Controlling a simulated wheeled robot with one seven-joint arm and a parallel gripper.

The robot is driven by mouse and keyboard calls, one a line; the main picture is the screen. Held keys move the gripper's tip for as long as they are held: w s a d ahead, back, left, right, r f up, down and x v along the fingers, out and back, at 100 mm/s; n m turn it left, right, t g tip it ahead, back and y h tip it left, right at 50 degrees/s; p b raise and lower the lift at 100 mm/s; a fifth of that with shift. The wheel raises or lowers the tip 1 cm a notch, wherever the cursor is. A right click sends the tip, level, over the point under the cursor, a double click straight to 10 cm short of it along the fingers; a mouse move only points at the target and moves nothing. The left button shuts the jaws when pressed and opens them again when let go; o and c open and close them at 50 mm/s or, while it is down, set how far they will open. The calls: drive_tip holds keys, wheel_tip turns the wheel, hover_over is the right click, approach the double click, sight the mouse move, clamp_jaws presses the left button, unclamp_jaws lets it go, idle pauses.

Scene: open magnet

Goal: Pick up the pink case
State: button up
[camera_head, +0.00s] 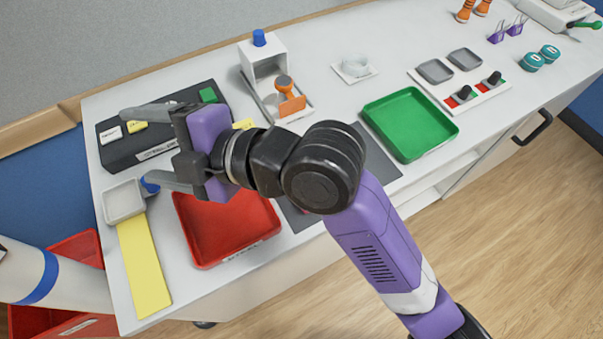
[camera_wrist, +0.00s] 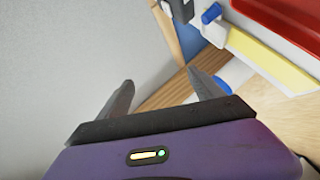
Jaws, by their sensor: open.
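I see no whole pink case in either view. In the head view a small pinkish-red bit (camera_head: 305,211) shows at the edge of my arm, over the dark grey mat (camera_head: 298,220); the arm hides the rest, so I cannot tell what it is. My gripper (camera_head: 133,146) is open with nothing between its fingers. It is above the left end of the table, over the black organiser and near the red tray. In the wrist view the open fingers (camera_wrist: 157,88) point toward the grey wall and the wooden edge.
A red tray (camera_head: 203,257) and a yellow strip (camera_head: 145,270) lie at the left front. A black organiser (camera_head: 112,160) is behind. A white stand (camera_head: 266,62) with a blue knob is at the back. A green tray (camera_head: 408,125) is right of my arm.

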drive_tip(key=w+d+f+n+g+h, duration=0.1)
drive_tip(key=d+f+n+h, duration=0.2)
drive_tip(key=d, duration=0.4)
drive_tip(key=w+d+f+n+g+h, duration=0.1)
drive_tip(key=d+f+n+h, duration=0.2)
drive_tip(key=d+n+h, duration=0.3)
drive_tip(key=w+d+f+n+g+h, duration=0.1)
drive_tip(key=d+f+n+h, duration=0.2)
drive_tip(key=d+h, duration=0.3)
drive_tip(key=shift+w+d+f+n, duration=0.1)
drive_tip(key=shift+w+d+n, duration=0.1)
drive_tip(key=shift+d+n, duration=0.4)
drive_tip(key=shift+w+d+n, duration=0.2)
drive_tip(key=shift+d+n, duration=0.1)
drive_tip(key=shift+d, duration=0.6)
drive_tip(key=shift+d+f, duration=0.15)
drive_tip(key=shift+f, duration=0.6)
drive_tip(key=shift+w+a+f+p, duration=0.1)
drive_tip(key=shift+f+p, duration=0.1)
drive_tip(key=shift+f, duration=0.85)
drive_tip(key=shift+a+f+p, duration=0.1)
drive_tip(key=shift+f+p, duration=0.05)
drive_tip(key=shift+f, duration=0.85)
drive_tip(key=shift+w+a+f+p, duration=0.1)
drive_tip(key=shift+f+p, duration=0.1)
drive_tip(key=shift+f, duration=0.85)
drive_tip(key=c, duration=1.5)
drive_tip(key=shift+r, duration=0.1)
